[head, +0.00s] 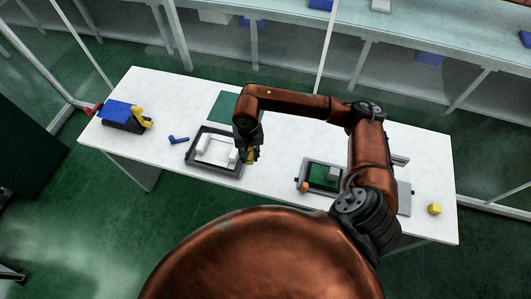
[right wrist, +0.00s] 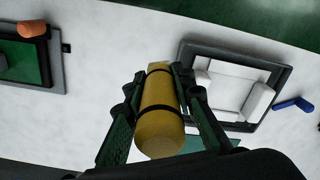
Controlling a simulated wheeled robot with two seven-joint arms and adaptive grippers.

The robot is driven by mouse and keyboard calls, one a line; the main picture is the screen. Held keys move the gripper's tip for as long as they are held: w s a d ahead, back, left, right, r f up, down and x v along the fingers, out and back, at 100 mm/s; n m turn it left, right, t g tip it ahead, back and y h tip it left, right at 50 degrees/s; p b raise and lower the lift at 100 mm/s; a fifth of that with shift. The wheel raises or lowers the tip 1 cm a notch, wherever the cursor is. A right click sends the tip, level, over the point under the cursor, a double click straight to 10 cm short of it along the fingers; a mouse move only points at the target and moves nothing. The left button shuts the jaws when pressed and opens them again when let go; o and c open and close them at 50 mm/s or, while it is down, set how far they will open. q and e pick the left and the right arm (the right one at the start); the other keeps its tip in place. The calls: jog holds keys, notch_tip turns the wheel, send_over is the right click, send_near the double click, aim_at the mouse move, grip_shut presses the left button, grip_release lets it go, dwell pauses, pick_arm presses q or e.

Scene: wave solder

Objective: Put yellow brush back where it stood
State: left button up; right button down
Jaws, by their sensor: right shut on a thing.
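The yellow brush (right wrist: 160,112) is a yellow cylinder with dark bands, lying between the fingers of my right gripper (right wrist: 153,95) in the right wrist view. In the head view, the right gripper (head: 249,153) points down beside the right edge of the dark tray, with a bit of the yellow brush (head: 253,156) showing. The gripper is shut on the brush. White table shows around the brush in the wrist view; I cannot tell how high it is held. My left gripper is not in view.
The dark tray (head: 193,158) holds white blocks. A blue angled piece (head: 178,140) lies left of it, and a green mat (head: 222,105) behind. A blue-topped device (head: 120,111) stands far left.

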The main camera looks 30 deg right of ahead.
pick_arm(q)
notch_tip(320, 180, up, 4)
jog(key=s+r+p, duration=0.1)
jog(key=p, duration=0.2)
pick_arm(e)
jog(key=d+f+m+b, duration=0.1)
jog(key=f, duration=0.2)
jog(key=d+f+m+b, duration=0.1)
jog(key=f+b, duration=0.1)
jog(key=d+f+m+b, duration=0.2)
jog(key=f, duration=0.1)
jog(key=shift+s+f, duration=0.3)
pick_arm(q)
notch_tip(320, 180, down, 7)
jog(key=b, duration=0.1)
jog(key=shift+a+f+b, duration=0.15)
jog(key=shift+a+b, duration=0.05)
jog(key=shift+b, duration=0.15)
pick_arm(e)
jog(key=shift+f, duration=0.8)
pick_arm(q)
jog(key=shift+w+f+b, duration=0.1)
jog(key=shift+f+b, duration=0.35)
pick_arm(e)
jog(key=shift+f, duration=0.5)
jog(key=c, duration=1.5)
grip_release()
jog(key=shift+c, duration=0.2)
jog(key=shift+r, duration=0.1)
notch_tip(320, 180, up, 12)
